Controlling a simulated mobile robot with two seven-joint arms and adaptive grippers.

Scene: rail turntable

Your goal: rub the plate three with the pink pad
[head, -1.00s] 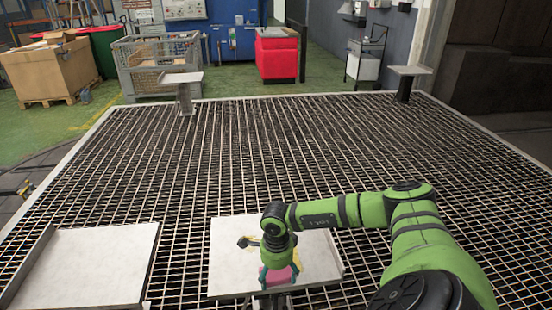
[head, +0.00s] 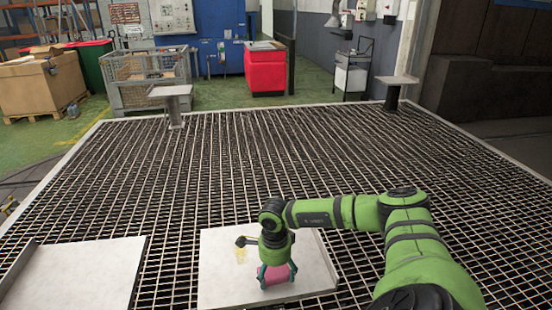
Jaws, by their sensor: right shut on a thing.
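My right gripper (head: 277,272) points down over the front middle plate (head: 222,285), shut on the pink pad (head: 277,280) between its teal fingers. The pad is low at the plate's surface, right of its middle; I cannot tell for sure whether it touches. The plate is pale grey with a raised right edge. A small yellow patch (head: 240,257) shows on it, left of the gripper. No number is readable, so I cannot confirm which plate is three. My left gripper is not in view.
Another pale plate (head: 75,275) with a raised left edge lies at front left. Small raised plates stand at the grating's back left (head: 170,91) and back right (head: 397,80). The open grating (head: 250,160) between them is clear.

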